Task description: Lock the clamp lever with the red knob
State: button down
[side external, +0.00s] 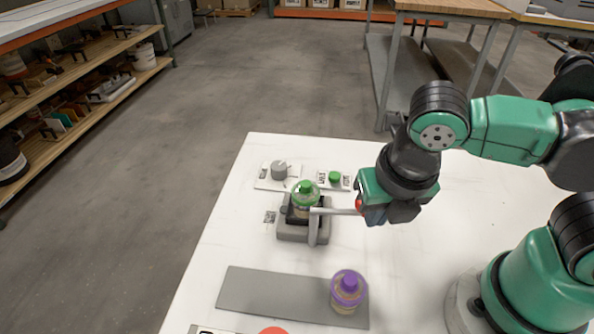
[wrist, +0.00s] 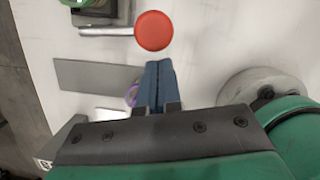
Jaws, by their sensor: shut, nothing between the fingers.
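The clamp (side external: 304,232) is a grey block on the white table, with a green-capped bottle (side external: 305,195) standing in it. Its lever (side external: 335,211) sticks out sideways to the right and ends in a red knob (side external: 359,204), partly hidden by my gripper (side external: 371,213) in the side view. In the wrist view the round red knob (wrist: 154,30) and its rod (wrist: 105,31) lie just beyond the fingertips of my gripper (wrist: 159,66). The fingers are shut together with nothing between them. I cannot tell whether they touch the knob.
A purple-capped bottle (side external: 347,291) stands on the right end of a grey mat (side external: 265,290) near the front. Behind the clamp are a grey dial (side external: 279,170) and a green button (side external: 335,177). A red round thing (side external: 273,331) shows at the bottom edge.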

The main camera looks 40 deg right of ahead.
jog(key=shift+w+d, duration=0.3)
jog(key=shift+d, duration=0.2)
dwell(0.6)
jog(key=shift+w+d, duration=0.8)
jog(key=shift+d, duration=0.15)
jog(key=w+d+n, duration=0.1)
jog(key=w+n, duration=0.2)
jog(key=w, duration=0.5)
jog(key=shift+w+y, duration=0.3)
jog(key=shift+y, duration=0.1)
jog(key=shift+d, duration=0.1)
jog(key=s+d+r, duration=0.4)
jog(key=d+r, duration=0.1)
jog(key=r, duration=0.4)
jog(key=shift+r, duration=0.4)
